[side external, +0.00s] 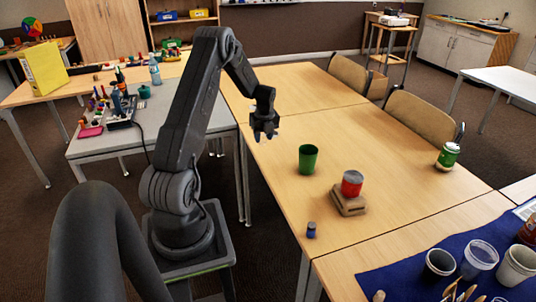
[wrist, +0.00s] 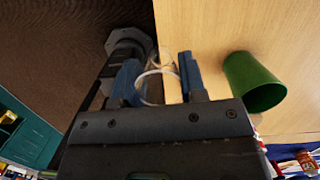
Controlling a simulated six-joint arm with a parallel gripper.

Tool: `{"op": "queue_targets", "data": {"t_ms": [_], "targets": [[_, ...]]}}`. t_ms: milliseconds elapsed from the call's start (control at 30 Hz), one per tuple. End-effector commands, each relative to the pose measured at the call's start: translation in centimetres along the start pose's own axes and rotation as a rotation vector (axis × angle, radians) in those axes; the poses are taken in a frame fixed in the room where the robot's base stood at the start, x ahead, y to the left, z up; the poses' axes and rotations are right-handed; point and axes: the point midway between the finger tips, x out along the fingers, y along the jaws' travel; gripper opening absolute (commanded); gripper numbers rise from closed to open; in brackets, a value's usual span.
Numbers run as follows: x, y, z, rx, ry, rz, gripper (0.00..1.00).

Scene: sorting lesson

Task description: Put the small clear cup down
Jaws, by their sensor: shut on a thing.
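My gripper (side external: 265,132) is above the left edge of the wooden table, to the left of the green cup. In the wrist view my gripper (wrist: 158,78) has its two blue fingers closed on either side of the small clear cup (wrist: 153,73), whose pale round rim shows between them. The cup is see-through, and I cannot make it out in the side view. The wrist view shows dark floor and the table's edge behind it.
A green cup (side external: 308,159) stands on the table, also in the wrist view (wrist: 253,83). Near it are a red can (side external: 352,184) on wooden blocks (side external: 348,204) and a small dark-blue item (side external: 311,230). A blue mat (side external: 400,280) holds several cups. The table's far middle is clear.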

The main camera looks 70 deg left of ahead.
Motion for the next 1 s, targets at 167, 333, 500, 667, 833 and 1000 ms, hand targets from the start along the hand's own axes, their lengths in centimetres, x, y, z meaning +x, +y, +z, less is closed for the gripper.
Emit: {"op": "queue_targets", "data": {"t_ms": [167,333,500,667,833,1000], "targets": [[1.6,-2.8,3.8,0.031,0.003,-0.007,0.17],[2.4,-4.3,5.8,0.053,0.006,-0.015,0.17],[2.8,-4.9,6.6,0.063,0.007,-0.018,0.17],[4.7,-5.0,6.4,0.066,0.009,-0.017,0.17],[6.8,-5.0,6.1,0.065,0.008,-0.019,0.17],[8.8,-5.0,5.7,0.065,0.008,-0.019,0.17]]}}
